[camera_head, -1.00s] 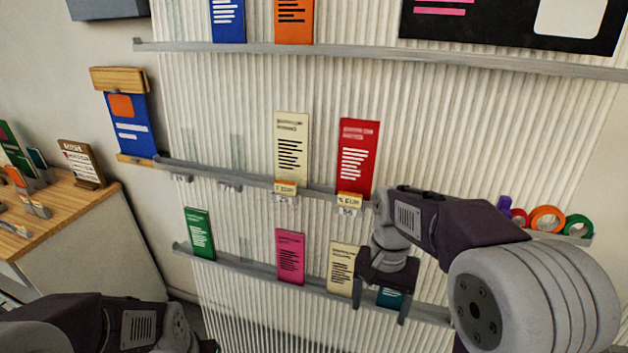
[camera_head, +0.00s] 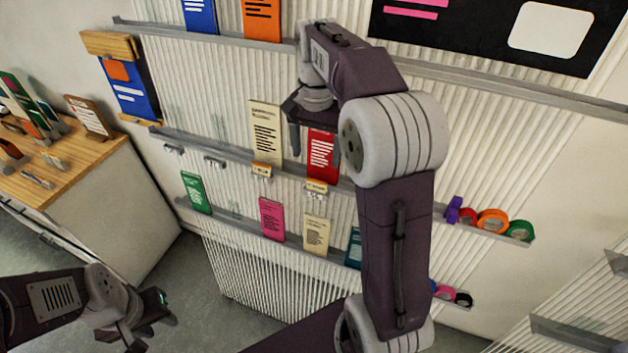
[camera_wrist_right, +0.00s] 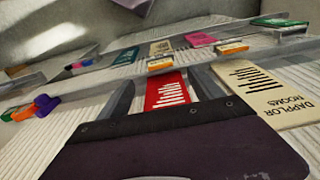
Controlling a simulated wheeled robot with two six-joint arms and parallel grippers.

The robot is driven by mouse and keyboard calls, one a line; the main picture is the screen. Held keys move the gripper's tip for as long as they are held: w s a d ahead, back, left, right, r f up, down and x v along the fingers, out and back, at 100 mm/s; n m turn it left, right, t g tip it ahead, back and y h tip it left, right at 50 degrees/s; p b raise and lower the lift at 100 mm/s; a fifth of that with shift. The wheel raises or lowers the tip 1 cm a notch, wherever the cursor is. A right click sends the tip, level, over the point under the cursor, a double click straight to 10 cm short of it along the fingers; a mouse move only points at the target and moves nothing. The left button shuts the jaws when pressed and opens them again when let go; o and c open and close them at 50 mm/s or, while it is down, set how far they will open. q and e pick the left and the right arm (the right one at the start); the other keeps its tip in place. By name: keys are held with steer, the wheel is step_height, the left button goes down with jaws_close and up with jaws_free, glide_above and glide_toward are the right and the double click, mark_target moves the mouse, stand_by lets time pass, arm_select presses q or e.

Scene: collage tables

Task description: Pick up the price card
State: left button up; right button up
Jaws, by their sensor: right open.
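Two small price cards with orange tops sit on the middle rail. One price card (camera_head: 262,170) is below a cream leaflet (camera_head: 265,125); the other price card (camera_head: 316,187) is below a red leaflet (camera_head: 322,158). In the right wrist view a price card (camera_wrist_right: 160,65) shows beyond the red leaflet (camera_wrist_right: 165,92), and another (camera_wrist_right: 233,48) shows beyond the cream leaflet (camera_wrist_right: 258,90). My right gripper (camera_head: 313,128) is open and empty in front of the red leaflet's upper part, above its price card. My left gripper (camera_head: 150,325) is low at the left, its jaws unclear.
The upper rail (camera_head: 470,72) passes behind my right arm. Below, a lower rail (camera_head: 228,221) carries green, pink, cream and teal leaflets. Tape rolls (camera_head: 492,221) sit at the right. A wooden-topped counter (camera_head: 90,150) stands at the left.

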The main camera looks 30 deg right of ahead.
mark_target(317, 181)
step_height(317, 181, down, 4)
steer(key=shift+d, duration=0.15)
step_height(317, 181, down, 4)
steer(key=shift+f+p, duration=0.25)
steer(key=shift+p, duration=0.65)
steer(key=shift+w+f, duration=0.15)
steer(key=shift+f, duration=0.2)
steer(key=c, duration=1.4)
